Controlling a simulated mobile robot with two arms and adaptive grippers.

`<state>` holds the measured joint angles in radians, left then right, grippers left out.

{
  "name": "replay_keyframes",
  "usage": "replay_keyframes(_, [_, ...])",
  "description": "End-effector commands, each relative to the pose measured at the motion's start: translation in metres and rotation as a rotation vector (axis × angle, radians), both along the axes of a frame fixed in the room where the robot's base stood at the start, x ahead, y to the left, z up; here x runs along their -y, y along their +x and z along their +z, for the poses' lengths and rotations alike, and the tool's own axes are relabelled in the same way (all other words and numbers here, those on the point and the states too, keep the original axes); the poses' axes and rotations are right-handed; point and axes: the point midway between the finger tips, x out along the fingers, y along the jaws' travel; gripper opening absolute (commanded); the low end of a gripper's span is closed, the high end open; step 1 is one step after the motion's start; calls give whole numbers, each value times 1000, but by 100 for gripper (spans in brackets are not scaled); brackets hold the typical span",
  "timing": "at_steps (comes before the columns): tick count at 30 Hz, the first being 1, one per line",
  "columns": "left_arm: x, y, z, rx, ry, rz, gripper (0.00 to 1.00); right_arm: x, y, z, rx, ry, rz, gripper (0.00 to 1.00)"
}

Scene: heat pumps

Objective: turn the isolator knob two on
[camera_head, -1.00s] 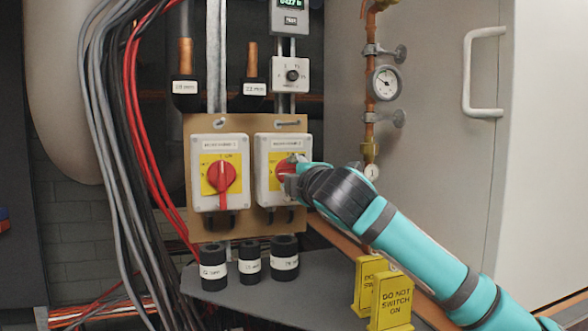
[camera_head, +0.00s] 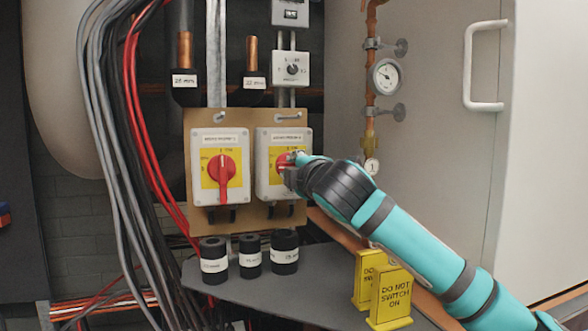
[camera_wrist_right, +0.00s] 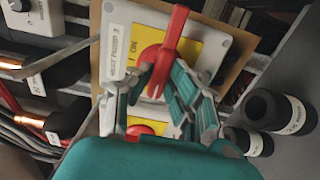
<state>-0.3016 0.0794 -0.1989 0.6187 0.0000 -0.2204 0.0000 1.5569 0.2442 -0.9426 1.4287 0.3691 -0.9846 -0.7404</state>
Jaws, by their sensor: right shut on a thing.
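Isolator two is the right-hand white box (camera_head: 262,185) with a yellow plate and a red knob (camera_head: 284,160), mostly hidden by my gripper in the head view. In the right wrist view the knob's red handle (camera_wrist_right: 176,27) sticks out beyond the fingers, over the yellow plate. My right gripper (camera_head: 292,172) is at the knob's front. In the wrist view its fingers (camera_wrist_right: 162,82) are closed around the knob. The left isolator (camera_head: 220,170) has a red knob with its handle pointing down. My left gripper is not in view.
Black labelled insulation pieces (camera_head: 250,256) stand on a grey shelf below the isolators. Yellow "do not switch on" signs (camera_head: 391,297) are at the shelf's right. Cables (camera_head: 110,130) hang at the left. A copper pipe with a gauge (camera_head: 386,76) rises at the right.

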Motion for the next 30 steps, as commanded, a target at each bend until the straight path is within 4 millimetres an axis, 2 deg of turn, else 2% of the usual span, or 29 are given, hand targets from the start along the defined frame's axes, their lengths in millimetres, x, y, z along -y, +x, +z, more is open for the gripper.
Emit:
replay_keyframes(8, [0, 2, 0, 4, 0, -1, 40, -1, 0, -2, -50, 139, 0, 0])
replay_keyframes(30, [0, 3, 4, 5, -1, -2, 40, -1, 0, -2, -267, 799, -1, 0])
